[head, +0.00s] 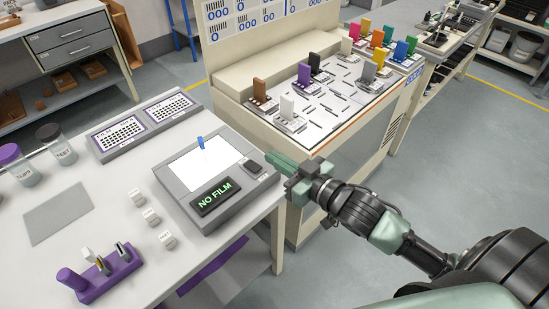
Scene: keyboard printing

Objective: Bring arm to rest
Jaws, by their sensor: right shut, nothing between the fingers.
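My right arm comes in from the lower right, and its gripper (277,160) reaches to the right side of a grey printing device (185,185). The gripper is shut and empty, with its fingers close to the device's right edge, near a dark button. I cannot tell whether it touches the device. The device has a white top area with a small blue peg (201,143) and a dark display (215,196) reading "NO FILM" in green. My left gripper is not in view.
The white table (115,215) holds two keypads (144,125), several white key blocks (151,216), a purple holder (100,275) and jars (55,143). A cream machine (330,100) with coloured levers stands behind at right. Open grey floor (470,170) lies at right.

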